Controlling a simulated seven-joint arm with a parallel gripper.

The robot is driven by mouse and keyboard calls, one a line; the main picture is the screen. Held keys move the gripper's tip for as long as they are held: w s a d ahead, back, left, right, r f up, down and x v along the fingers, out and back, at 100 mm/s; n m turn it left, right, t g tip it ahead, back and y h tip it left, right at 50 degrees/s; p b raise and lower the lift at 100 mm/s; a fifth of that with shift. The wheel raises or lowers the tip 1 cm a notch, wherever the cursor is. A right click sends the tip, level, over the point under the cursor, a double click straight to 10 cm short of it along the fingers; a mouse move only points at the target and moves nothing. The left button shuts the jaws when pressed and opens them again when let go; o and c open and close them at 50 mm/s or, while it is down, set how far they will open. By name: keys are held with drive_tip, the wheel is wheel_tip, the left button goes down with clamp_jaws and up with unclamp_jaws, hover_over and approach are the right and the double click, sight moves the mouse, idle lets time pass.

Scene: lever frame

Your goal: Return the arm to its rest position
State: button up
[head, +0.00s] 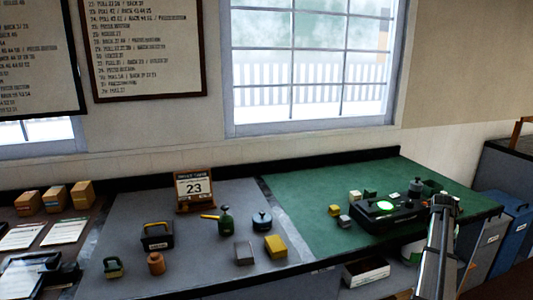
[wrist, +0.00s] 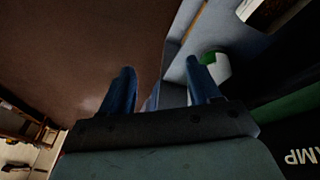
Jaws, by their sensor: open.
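My gripper (wrist: 163,85) shows in the wrist view with its two blue fingers spread apart and nothing between them. Beyond the fingers are a brown floor-like surface and a pale grey-blue surface. In the head view my arm (head: 436,250) rises from the bottom edge at the right, in front of the right end of the green desk top (head: 310,210). I cannot make out the fingers in the head view. The arm hides part of the desk edge and what lies behind it.
A black device with a lit green disc (head: 387,207) stands on the green top, left of my arm. The grey top holds a calendar (head: 194,190), an oil can (head: 224,222) and a yellow block (head: 275,247). A blue bin (head: 512,225) stands at the right.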

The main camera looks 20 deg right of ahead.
drive_tip(key=s+a+f+g, duration=0.15)
drive_tip(key=a+f, duration=0.25)
drive_tip(key=f, duration=0.4)
drive_tip(key=s+a+f, duration=0.2)
drive_tip(key=a+f, duration=0.2)
drive_tip(key=f, duration=0.5)
drive_tip(key=a+f+n+y, duration=0.1)
drive_tip(key=a+f+n, duration=0.1)
drive_tip(key=a+f, duration=0.6)
drive_tip(key=a+f+n+g+y, duration=0.1)
drive_tip(key=a+f, duration=0.4)
drive_tip(key=a, duration=0.8)
drive_tip(key=a+f+n+y, duration=0.1)
drive_tip(key=a+f+n, duration=0.1)
drive_tip(key=a+f, duration=0.6)
drive_tip(key=s+a+f+n+g, duration=0.15)
drive_tip(key=s+a, duration=0.35)
drive_tip(key=a, duration=0.5)
drive_tip(key=s+a+f+n, duration=0.25)
drive_tip(key=s+a, duration=0.25)
drive_tip(key=a, duration=0.5)
drive_tip(key=s+a+f+n+g, duration=0.2)
drive_tip(key=s+a+n, duration=0.1)
drive_tip(key=s+a, duration=0.9)
drive_tip(key=s, duration=0.4)
drive_tip(key=shift+s+f+g+y, duration=0.3)
drive_tip(key=shift+f+g+y, duration=0.05)
drive_tip(key=shift+g+y, duration=0.05)
